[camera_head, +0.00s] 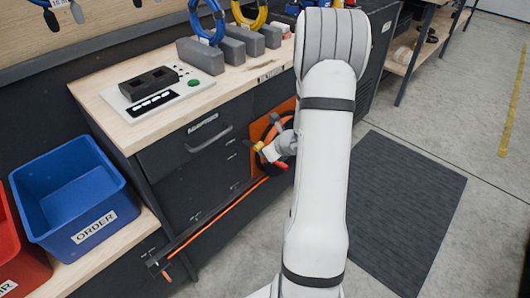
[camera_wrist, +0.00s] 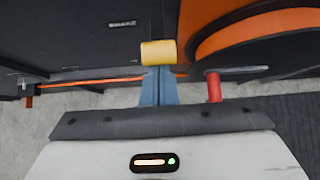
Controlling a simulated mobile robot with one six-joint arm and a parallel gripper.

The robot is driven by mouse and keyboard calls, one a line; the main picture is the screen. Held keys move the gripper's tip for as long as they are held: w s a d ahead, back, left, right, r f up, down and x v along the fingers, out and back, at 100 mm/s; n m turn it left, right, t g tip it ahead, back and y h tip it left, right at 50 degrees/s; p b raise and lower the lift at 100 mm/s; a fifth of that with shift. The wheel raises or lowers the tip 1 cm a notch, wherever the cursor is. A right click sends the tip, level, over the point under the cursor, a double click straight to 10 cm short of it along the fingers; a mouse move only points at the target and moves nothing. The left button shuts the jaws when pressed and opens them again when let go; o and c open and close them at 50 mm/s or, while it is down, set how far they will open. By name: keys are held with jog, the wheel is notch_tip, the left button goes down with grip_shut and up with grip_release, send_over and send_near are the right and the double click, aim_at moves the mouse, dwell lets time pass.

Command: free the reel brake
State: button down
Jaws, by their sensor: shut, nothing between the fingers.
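The reel shows as a dark disc on an orange plate (camera_head: 258,130) on the cabinet front in the head view; the wrist view shows part of its orange and black curve (camera_wrist: 255,30). My gripper (camera_wrist: 158,88) is shut and empty, its blue fingers together. A yellow cylinder (camera_wrist: 158,52) lies right at the fingertips; whether they touch is unclear. A red grip (camera_wrist: 213,87) on a metal rod (camera_wrist: 240,70) is just right of the fingers. My wrist hides much of the reel in the head view. Which part is the brake, I cannot tell.
An orange strap (camera_head: 222,214) runs along a dark rail left of the reel. A blue ORDER tote (camera_head: 105,217) stands on a low shelf at left. The worktop above carries a control panel (camera_head: 155,95) and grey blocks. A dark mat (camera_head: 400,210) lies on open floor at right.

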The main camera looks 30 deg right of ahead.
notch_tip(320, 180, down, 4)
jog(key=s+b, duration=0.2)
jog(key=b, duration=0.2)
jog(key=w+r+p+v, duration=0.1)
jog(key=p+v, duration=0.3)
jog(key=v, duration=0.6)
jog(key=shift+s+d+r, duration=0.15)
jog(key=shift+s+r, duration=0.05)
jog(key=s+a+r+n+g+y+p, duration=0.1)
jog(key=s+a+r+n+g+p, duration=0.1)
jog(key=a+r+n+p, duration=0.5)
jog(key=s+a+r+n+g+y+p, duration=0.1)
jog(key=s+a+r+n+g+p, duration=0.15)
jog(key=a+r+n, duration=0.75)
jog(key=s+a+r+n+h+p, duration=0.2)
jog(key=s+r+n+p, duration=0.2)
jog(key=s+r+n, duration=0.2)
jog(key=s+a+r+n+g+h+p, duration=0.1)
jog(key=s+r+n+p, duration=0.3)
jog(key=r+n, duration=0.5)
jog(key=shift+s+a+r+h+p, duration=0.35)
jog(key=shift+s+a+h, duration=0.35)
jog(key=shift+s+h, duration=0.2)
jog(key=shift+g, duration=0.25)
